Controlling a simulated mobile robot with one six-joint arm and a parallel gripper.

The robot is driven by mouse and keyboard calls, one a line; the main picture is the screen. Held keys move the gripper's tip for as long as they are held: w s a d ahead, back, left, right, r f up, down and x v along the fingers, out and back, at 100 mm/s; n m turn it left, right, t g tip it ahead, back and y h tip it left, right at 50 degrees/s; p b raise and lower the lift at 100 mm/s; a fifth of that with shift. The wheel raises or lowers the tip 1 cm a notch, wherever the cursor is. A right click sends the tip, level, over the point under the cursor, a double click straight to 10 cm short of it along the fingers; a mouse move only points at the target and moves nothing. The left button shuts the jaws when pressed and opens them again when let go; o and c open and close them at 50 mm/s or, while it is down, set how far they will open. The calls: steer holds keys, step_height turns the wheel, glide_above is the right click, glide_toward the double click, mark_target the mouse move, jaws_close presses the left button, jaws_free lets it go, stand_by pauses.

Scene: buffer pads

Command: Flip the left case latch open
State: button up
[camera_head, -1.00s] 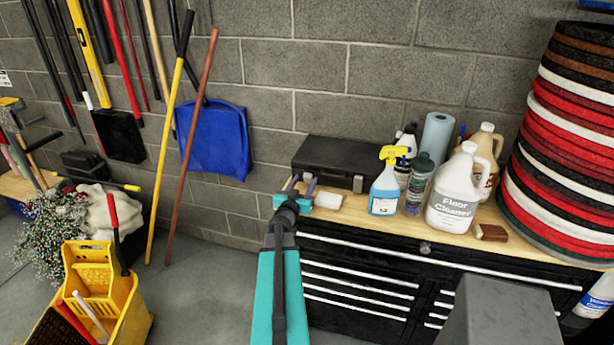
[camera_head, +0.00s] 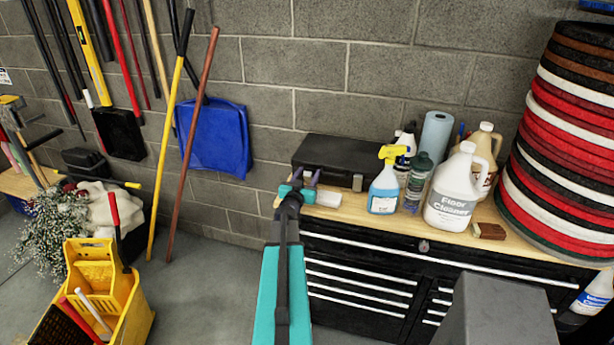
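The black case (camera_head: 345,157) lies closed on the wooden top of the black tool cabinet, against the block wall. Its right latch (camera_head: 357,183) is a small metal-coloured tab on the front face. The left latch is mostly hidden by my gripper; a small light patch between the fingertips may be part of it.
A white block (camera_head: 328,199) lies just right of my gripper. A spray bottle (camera_head: 384,182) with a yellow head stands close to the case's right front. A floor cleaner jug (camera_head: 456,190) and stacked round pads (camera_head: 560,150) are farther right.

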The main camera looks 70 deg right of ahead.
steer(key=c, duration=1)
steer(key=shift+a+f+b, duration=0.1)
steer(key=shift+f+b, duration=0.1)
steer(key=shift+b, duration=0.75)
steer(key=h+b, duration=0.1)
steer(key=b, duration=0.5)
steer(key=a+h+b, duration=0.1)
steer(key=h+b, duration=0.1)
steer(key=b, duration=0.4)
steer(key=shift+s+f, duration=0.1)
steer(key=shift+f, duration=0.3)
steer(key=shift+a+r+b, duration=0.1)
steer(key=shift+b, duration=0.25)
steer(key=o, duration=1)
steer(key=shift+o, duration=0.2)
steer(key=shift+a, duration=0.2)
